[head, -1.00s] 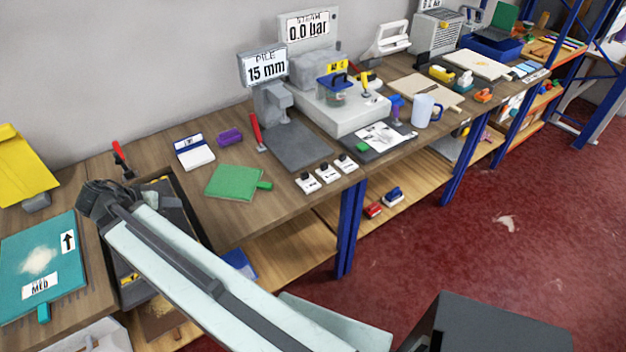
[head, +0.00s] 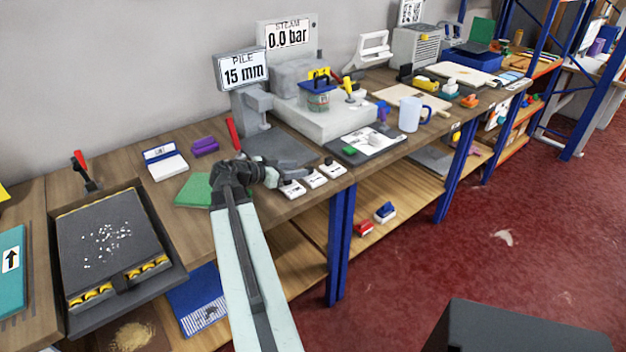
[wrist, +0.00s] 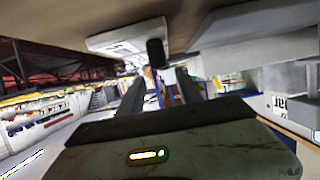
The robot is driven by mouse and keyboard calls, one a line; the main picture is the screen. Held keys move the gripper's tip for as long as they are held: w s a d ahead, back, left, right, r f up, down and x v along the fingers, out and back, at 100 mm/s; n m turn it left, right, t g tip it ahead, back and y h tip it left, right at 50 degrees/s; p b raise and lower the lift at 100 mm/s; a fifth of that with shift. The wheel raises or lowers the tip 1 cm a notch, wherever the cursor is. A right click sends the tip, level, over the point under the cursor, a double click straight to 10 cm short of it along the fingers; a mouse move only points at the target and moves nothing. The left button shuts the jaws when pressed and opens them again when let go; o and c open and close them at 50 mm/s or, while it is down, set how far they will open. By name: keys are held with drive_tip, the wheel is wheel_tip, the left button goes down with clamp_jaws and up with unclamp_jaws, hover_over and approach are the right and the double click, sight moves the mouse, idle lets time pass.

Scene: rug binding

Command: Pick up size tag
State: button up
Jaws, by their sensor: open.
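Three small white tags with black knobs lie in a row at the bench's front edge: a left one (head: 291,189), a middle one (head: 315,179) and a right one (head: 333,168). I cannot read which is the size tag. My gripper (head: 300,172) is open and reaches right, just behind the left and middle tags. In the wrist view, which looks upside down, a white tag (wrist: 120,38) with a black knob (wrist: 156,53) shows beyond and between the open fingers (wrist: 160,92). Nothing is held.
A green pad (head: 193,190) lies left of my gripper, partly hidden by my arm. The grey PILE gauge (head: 256,120) stands behind it. A sheet on a dark board (head: 372,142) and a mug (head: 410,114) are to the right. A dark tray (head: 110,235) is at left.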

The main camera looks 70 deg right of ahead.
sight(308, 167)
drive_tip(key=b+x, duration=0.1)
drive_tip(key=x, duration=0.1)
drive_tip(key=b+x, duration=0.1)
drive_tip(key=x, duration=0.2)
drive_tip(key=shift+w+d+f, duration=0.1)
drive_tip(key=shift+w+d, duration=0.15)
drive_tip(key=shift+a, duration=0.1)
clamp_jaws()
wheel_tip(308, 167, up, 10)
drive_tip(key=p, duration=1)
